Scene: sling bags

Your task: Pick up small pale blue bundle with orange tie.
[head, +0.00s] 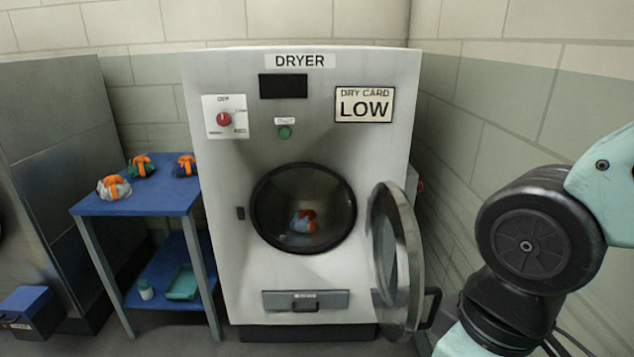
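A small pale blue bundle with an orange tie (301,226) lies inside the dryer drum, low and near the middle of the round opening. Its orange part is on top and its pale blue part shows below. The dryer's round glass door (393,258) stands swung open to the right of the opening. Another pale, greyish bundle with orange (114,188) lies at the front left of the blue table; its exact colour is hard to tell. My gripper is out of view; only part of my arm shows at the right.
A green bundle (142,167) and a dark blue bundle (185,166), both with orange, lie on the blue table (160,203). Its lower shelf holds a teal tray (182,284) and a small bottle (145,289). The dryer (225,170) backs onto the wall. A blue box (30,310) sits lower left.

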